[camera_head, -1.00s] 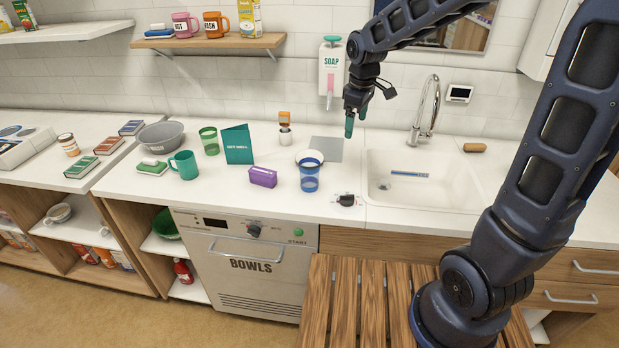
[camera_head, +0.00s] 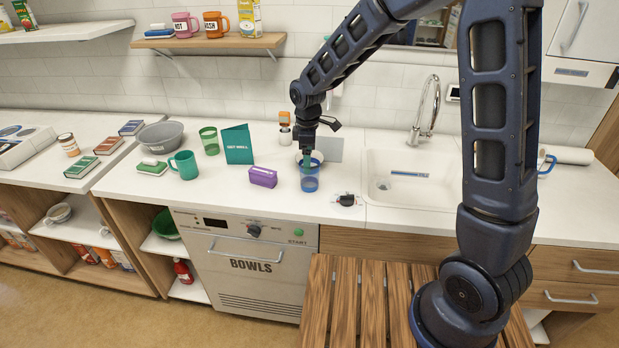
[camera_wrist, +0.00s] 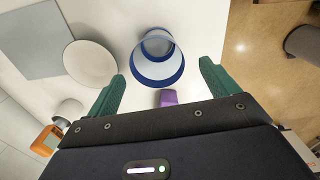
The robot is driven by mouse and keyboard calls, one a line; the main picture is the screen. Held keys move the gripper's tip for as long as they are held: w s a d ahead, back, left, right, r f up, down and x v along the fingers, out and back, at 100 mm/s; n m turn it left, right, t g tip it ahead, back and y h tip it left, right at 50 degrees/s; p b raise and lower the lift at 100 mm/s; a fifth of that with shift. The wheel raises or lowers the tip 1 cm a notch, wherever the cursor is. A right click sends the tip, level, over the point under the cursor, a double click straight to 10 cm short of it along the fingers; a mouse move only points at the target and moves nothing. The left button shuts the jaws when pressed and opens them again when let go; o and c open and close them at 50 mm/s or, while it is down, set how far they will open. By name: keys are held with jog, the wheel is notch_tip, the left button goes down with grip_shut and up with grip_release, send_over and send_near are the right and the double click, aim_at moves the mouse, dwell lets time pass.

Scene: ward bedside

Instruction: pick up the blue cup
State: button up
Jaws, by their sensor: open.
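The blue cup (camera_head: 310,180) is see-through blue and stands upright on the white counter, left of the sink. My gripper (camera_head: 308,158) points down just above and behind the cup, partly overlapping its rim in the head view. In the wrist view the cup (camera_wrist: 158,60) shows from above, a little beyond my open green fingertips (camera_wrist: 162,82) and roughly centred between them. Nothing is between the fingers. Whether a finger touches the cup cannot be told.
A purple box (camera_head: 263,177) stands left of the cup and a black knob (camera_head: 347,200) right of it. A white plate (camera_wrist: 90,63) lies close behind. A teal card (camera_head: 237,145) and green mug (camera_head: 185,165) stand further left. The sink (camera_head: 420,190) is to the right.

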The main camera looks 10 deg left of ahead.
aim_at(310, 176)
jog(key=shift+w+d+f, duration=0.1)
jog(key=shift+d+f, duration=0.05)
jog(key=shift+f, duration=1.25)
jog(key=shift+w+d+f, duration=0.1)
jog(key=shift+f, duration=1.3)
jog(key=c, duration=1.1)
